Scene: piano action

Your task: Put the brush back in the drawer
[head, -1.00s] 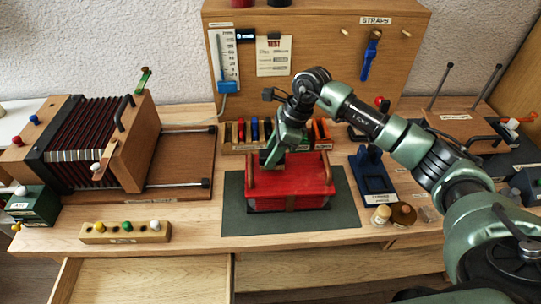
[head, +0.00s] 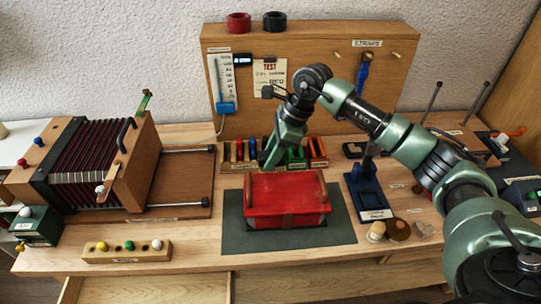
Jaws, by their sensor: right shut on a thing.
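My right gripper (head: 272,160) hangs just behind the top rear edge of a red box with wooden end pieces (head: 287,198), in front of the rack of coloured pieces. It is shut, but what it holds is too small and hidden to make out. I cannot pick out the brush anywhere. An open drawer (head: 150,290) sticks out below the table's front edge at lower left; only part of its inside shows. My left gripper is out of view.
The red box stands on a dark mat (head: 233,235). A bellows unit (head: 85,165) fills the left. A block with coloured knobs (head: 127,251) lies at the front. A blue stand (head: 369,190) and small round pieces stand right of the mat. A wooden board (head: 320,60) stands behind.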

